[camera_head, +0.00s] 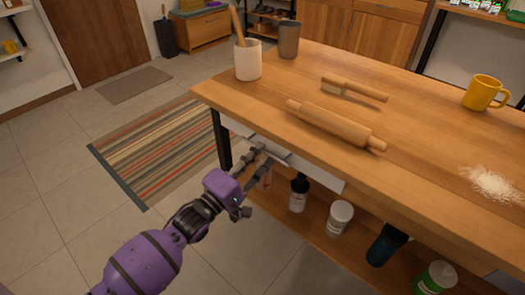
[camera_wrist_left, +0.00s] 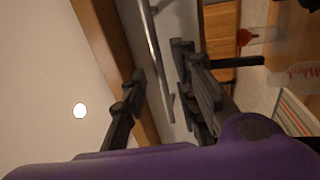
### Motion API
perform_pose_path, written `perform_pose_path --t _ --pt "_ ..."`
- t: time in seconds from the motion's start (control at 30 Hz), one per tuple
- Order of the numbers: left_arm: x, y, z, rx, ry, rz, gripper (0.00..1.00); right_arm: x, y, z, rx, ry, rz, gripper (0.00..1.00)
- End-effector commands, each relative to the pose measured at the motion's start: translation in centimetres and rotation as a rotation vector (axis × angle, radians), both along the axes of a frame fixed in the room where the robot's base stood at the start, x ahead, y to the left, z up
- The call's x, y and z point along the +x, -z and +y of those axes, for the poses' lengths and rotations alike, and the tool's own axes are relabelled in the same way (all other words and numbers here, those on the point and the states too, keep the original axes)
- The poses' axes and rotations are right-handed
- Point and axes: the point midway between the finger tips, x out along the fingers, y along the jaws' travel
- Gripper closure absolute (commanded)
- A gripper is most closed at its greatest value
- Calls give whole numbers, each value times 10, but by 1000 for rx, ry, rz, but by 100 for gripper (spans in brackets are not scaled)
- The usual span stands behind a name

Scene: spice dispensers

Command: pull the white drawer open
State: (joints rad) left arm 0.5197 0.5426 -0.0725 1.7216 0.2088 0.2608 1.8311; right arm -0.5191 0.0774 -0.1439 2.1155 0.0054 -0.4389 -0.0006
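The white drawer (camera_head: 318,175) sits under the front edge of the wooden tabletop, partly hidden by the overhang and my gripper. Its metal bar handle (camera_wrist_left: 154,48) runs along the white front in the left wrist view. My left gripper (camera_head: 258,160) is at the drawer's left part, just below the table edge. In the left wrist view its two dark fingers (camera_wrist_left: 158,62) are apart, with the handle bar showing between them. I cannot tell whether either finger touches the bar. My right gripper is not in view.
A yellow mug (camera_head: 482,92) stands at right. The lower shelf (camera_head: 270,202) holds a dark bottle (camera_head: 298,193), a white jar (camera_head: 339,217) and other containers. A black table leg (camera_head: 222,142) stands left of the gripper.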

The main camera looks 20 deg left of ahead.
Motion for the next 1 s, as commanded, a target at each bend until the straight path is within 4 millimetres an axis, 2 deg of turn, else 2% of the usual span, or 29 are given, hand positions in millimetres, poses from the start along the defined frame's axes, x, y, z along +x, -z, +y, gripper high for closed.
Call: perform_pose_path --t 0.2,0.5,0.73,1.0 --pt "21 -3 -8 2 0 0 72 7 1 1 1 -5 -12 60" --pt "23 -4 -9 2 0 2 72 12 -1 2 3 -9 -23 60" --pt "23 -4 -9 3 0 1 100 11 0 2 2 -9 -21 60" --pt "23 -4 -9 3 0 2 100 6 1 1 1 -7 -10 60"
